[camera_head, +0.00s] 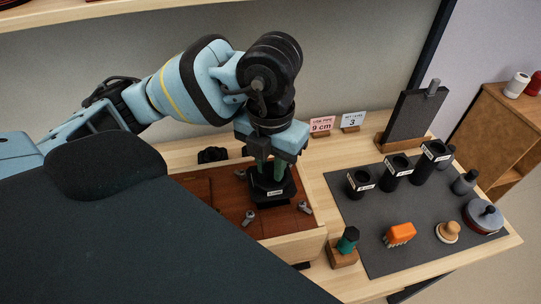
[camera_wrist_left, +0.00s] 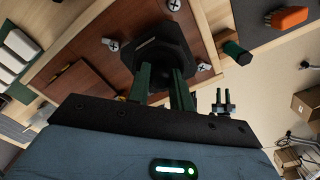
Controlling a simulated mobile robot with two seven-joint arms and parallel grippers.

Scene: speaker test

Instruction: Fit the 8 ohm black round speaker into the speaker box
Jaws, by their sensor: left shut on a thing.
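My left gripper (camera_head: 268,172) comes down from above with its green fingers shut on a black speaker (camera_head: 272,189). The speaker has a broad, faceted black flange and a small white label. It also shows in the wrist view (camera_wrist_left: 174,52), beyond the green fingers (camera_wrist_left: 163,84). It is over the reddish-brown panel of the wooden speaker box (camera_head: 297,246). I cannot tell whether it touches the panel or sits in an opening, as the flange hides what is below. Grey clips (camera_head: 249,217) lie on the panel around it.
A dark mat (camera_head: 352,215) to the right holds several black labelled cylinders (camera_head: 398,168), an orange brush (camera_head: 399,234) and a wooden knob (camera_head: 448,231). A green-topped piece (camera_head: 348,240) stands by the box.

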